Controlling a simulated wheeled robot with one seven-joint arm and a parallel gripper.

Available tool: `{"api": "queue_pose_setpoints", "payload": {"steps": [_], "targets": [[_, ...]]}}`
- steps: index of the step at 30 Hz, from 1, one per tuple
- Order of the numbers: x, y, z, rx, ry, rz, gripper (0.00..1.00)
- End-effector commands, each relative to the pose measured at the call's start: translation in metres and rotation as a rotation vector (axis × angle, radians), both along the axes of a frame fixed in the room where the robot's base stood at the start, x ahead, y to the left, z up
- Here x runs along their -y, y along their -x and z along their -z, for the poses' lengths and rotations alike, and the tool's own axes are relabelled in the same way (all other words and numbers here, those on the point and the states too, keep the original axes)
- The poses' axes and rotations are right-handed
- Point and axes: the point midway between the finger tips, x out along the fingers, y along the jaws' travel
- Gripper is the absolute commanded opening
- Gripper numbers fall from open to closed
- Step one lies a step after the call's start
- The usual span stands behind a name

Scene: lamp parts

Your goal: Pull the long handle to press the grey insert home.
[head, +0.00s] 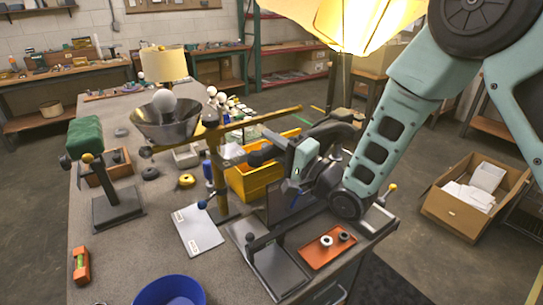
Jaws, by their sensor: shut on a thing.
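The long handle (252,123) is a brass-coloured bar sloping up to the right from the top of an upright brass post (217,180). My gripper (264,153) reaches in from the right at the handle's right part, above the yellow bin. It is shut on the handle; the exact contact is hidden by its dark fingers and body. I cannot make out the grey insert for certain.
An orange tray (318,251) with two small rings lies at the bench's right front. A yellow bin (250,184) stands behind the post. A metal bowl (166,130) holds a white globe. A blue bowl (170,289), orange level (81,266) and green-padded stand (86,137) occupy the left.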

Motion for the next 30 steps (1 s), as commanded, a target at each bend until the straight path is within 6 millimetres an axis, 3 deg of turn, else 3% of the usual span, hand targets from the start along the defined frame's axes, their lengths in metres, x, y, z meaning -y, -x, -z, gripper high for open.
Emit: {"api": "queue_pose_setpoints", "payload": {"steps": [1, 6, 15, 21, 30], "targets": [[0.004, -0.003, -0.017, -0.016, -0.037, 0.005, 0.00], [0.013, -0.009, -0.058, -0.101, -0.163, 0.005, 0.00], [0.040, -0.027, -0.119, -0.244, -0.377, 0.006, 0.00], [0.057, -0.039, -0.144, -0.317, -0.483, 0.004, 0.00], [0.073, -0.049, -0.161, -0.377, -0.568, 0.004, 0.00]]}}
